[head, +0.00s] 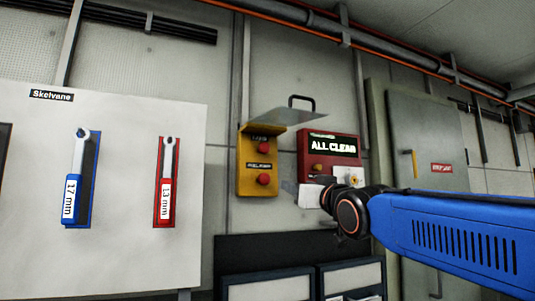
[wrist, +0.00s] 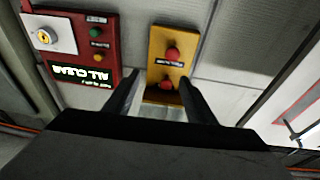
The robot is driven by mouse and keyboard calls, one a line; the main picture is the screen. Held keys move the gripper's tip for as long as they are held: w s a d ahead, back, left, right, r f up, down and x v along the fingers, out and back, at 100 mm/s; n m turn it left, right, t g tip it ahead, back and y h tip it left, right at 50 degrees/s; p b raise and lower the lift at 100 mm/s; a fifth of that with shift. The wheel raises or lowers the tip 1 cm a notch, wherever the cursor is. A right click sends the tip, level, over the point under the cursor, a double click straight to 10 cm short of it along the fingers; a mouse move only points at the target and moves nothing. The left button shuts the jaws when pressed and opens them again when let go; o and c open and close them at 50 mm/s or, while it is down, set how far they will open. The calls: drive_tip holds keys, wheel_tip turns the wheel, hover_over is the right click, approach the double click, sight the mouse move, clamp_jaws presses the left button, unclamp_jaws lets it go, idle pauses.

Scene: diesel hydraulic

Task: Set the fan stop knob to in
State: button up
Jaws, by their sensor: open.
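A yellow control box (head: 243,180) hangs on the wall in the head view, left of the red panel. It has an upper red knob (head: 263,147) and a lower red knob (head: 263,180), each with a small label too blurred to read surely. A grey hinged cover (head: 290,118) with a dark handle stands raised above the box. The upside-down wrist view shows the yellow box (wrist: 157,45) and both red knobs, one near the fingers (wrist: 166,84), one farther (wrist: 172,54). My gripper (wrist: 160,80) is open, its dark fingers apart, facing the box; contact cannot be told.
The red panel (head: 315,141) with the lit "ALL CLEAR" sign is right of the box; a key switch (wrist: 43,37) shows on its white plate. A white tool board (head: 120,120) with wrenches is left. A grey cabinet (head: 425,130) stands right.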

drive_tip(key=t+y, duration=0.2)
approach(265, 147)
drive_tip(key=shift+n, duration=0.4)
drive_tip(key=x, duration=0.8)
drive_tip(key=shift+w, duration=0.1)
